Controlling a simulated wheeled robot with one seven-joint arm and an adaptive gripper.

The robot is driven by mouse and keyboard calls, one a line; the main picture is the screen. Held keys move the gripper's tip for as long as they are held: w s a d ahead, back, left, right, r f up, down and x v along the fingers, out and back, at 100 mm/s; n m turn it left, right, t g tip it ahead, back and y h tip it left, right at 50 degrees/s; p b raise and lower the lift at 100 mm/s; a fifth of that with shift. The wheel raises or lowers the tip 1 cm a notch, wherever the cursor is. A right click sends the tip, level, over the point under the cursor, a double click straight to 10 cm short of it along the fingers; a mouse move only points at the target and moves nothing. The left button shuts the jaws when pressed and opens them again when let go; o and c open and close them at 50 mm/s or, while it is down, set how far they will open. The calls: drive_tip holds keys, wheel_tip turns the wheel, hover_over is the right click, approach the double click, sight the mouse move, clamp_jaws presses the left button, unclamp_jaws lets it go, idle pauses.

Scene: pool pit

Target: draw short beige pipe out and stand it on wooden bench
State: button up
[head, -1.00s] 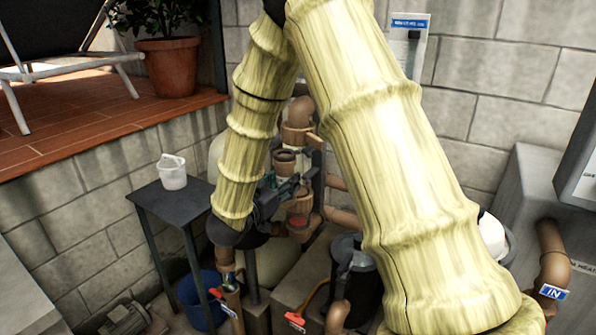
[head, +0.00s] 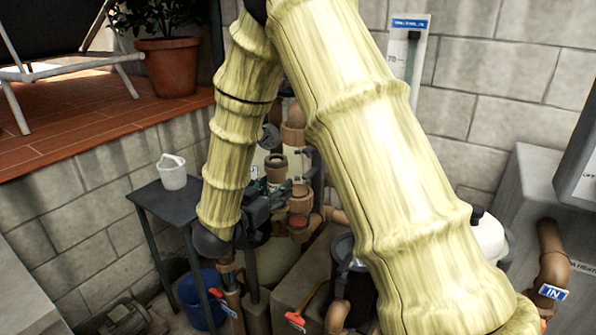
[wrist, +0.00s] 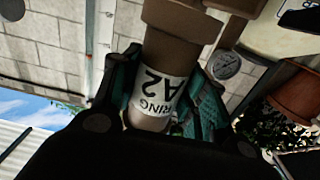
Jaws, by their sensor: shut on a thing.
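In the wrist view my gripper (wrist: 160,105) has its teal fingers closed on either side of a beige-brown pipe (wrist: 148,122). The pipe carries a white label reading "RING A2", upside down in the picture. A wider brown collar (wrist: 172,18) meets the labelled part at the top of that view. In the head view my gripper (head: 265,192) is partly hidden behind my arm, beside the brown pipework. A brown pipe end (head: 277,164) shows just by its fingers. I cannot tell whether the held pipe is still seated. No clearly wooden bench shows; a dark bench-like table (head: 172,208) stands left.
A white bucket (head: 173,172) stands on the dark table. A blue bucket (head: 202,300) is on the floor below. Brown pipes and valves (head: 299,198) crowd the right of my gripper. A pressure gauge (wrist: 224,66) sits close to the pipe. The table's front part is clear.

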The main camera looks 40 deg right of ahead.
sight(271, 191)
drive_tip(key=shift+v, duration=1.85)
